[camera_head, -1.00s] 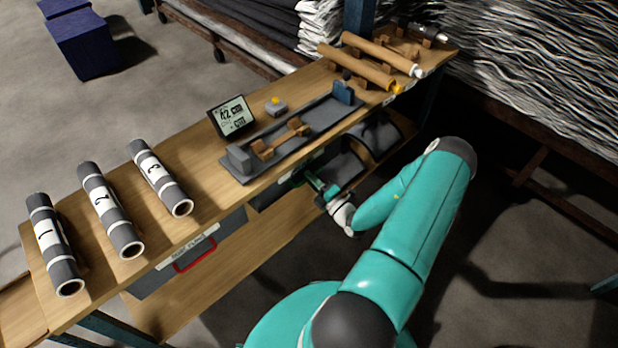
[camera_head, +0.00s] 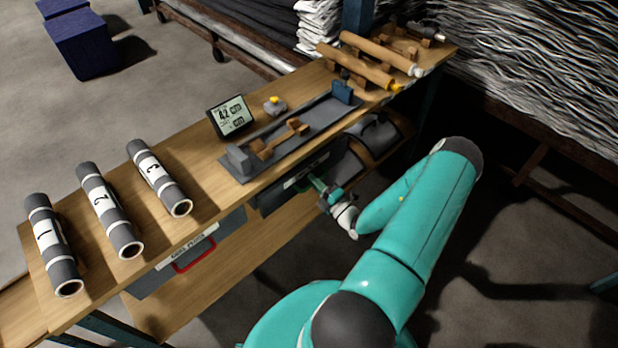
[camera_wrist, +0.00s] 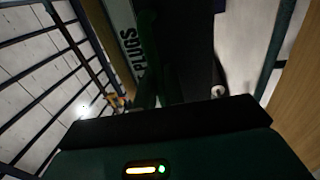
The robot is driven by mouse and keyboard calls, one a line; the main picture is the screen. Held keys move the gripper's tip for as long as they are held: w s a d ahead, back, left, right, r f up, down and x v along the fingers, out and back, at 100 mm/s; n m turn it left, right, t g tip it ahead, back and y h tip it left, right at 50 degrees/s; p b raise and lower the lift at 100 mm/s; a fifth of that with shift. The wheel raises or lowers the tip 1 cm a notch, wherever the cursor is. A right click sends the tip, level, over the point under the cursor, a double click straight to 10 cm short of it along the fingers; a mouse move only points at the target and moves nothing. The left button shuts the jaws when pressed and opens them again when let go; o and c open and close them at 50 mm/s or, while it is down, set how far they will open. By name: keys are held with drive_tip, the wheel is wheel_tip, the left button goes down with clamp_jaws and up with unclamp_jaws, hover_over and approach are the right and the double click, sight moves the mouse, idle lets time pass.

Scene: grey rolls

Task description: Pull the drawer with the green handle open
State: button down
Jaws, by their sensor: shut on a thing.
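The dark drawer (camera_head: 272,202) sits under the front edge of the bench, with a pale label (camera_head: 303,179) on its front. My gripper (camera_head: 320,188) is shut at this drawer front, on its green handle. The handle is largely hidden by the fingers, and its green is hard to part from my gripper's own green. In the wrist view a white label (camera_wrist: 132,55) reading "PLUGS" lies close ahead, beside dark shapes. My fingertips are too dark to make out clearly there.
A grey drawer with a red handle (camera_head: 195,256) is left of my gripper. The bench top (camera_head: 205,170) carries several numbered grey rolls, a small display (camera_head: 231,116) and a grey fixture (camera_head: 240,158). A dark rounded holder (camera_head: 378,132) is to the right under the bench.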

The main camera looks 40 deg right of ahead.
drive_tip(key=s, duration=1.5)
drive_tip(key=shift+d, duration=0.15)
drive_tip(key=c, duration=1.9)
unclamp_jaws()
drive_tip(key=shift+w, duration=0.1)
drive_tip(key=s, duration=0.4)
drive_tip(key=s+f, duration=0.1)
drive_tip(key=s, duration=0.4)
drive_tip(key=s+f, duration=0.1)
drive_tip(key=s, duration=0.3)
drive_tip(key=shift+s+d+f, duration=0.25)
drive_tip(key=shift+s, duration=0.05)
